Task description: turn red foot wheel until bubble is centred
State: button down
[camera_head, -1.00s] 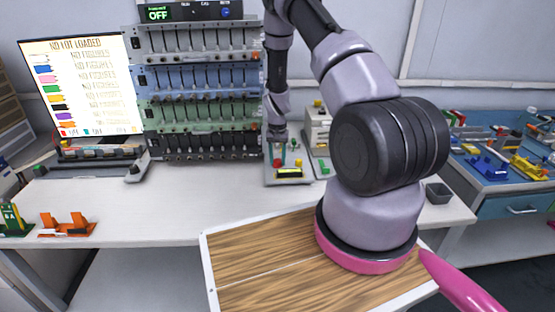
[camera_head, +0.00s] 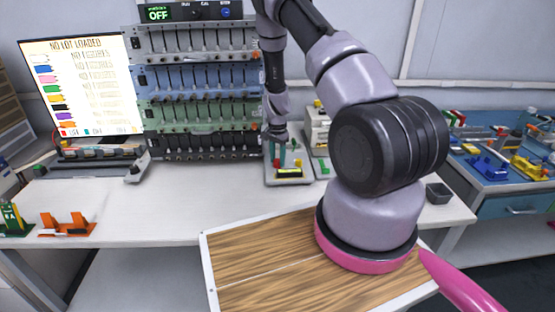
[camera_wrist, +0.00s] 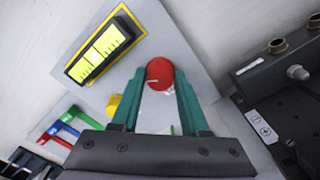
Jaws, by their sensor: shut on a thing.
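The red foot wheel (camera_wrist: 160,73) is at the corner of a grey plate (camera_wrist: 178,30) in the wrist view. My gripper (camera_wrist: 160,88) has its teal fingers shut on the wheel, one on each side. A yellow-green bubble level (camera_wrist: 103,47) in a black frame with a yellow border lies on the plate. Dark lines cross its vial; I cannot make out where the bubble sits. In the head view my gripper (camera_head: 277,158) points down at the plate's left part, over the red wheel (camera_head: 276,163), beside the level (camera_head: 289,172).
A yellow knob (camera_wrist: 113,105) is close to the left finger. A dark box with terminals (camera_wrist: 280,90) stands close on the right. A rack of cell slots (camera_head: 205,90) rises behind to the left. The white bench (camera_head: 170,205) is clear in front.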

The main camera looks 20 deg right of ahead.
aim_at(278, 160)
dwell(0.3)
jog(key=shift+c, duration=2)
grip_release()
notch_tip(278, 160, up, 11)
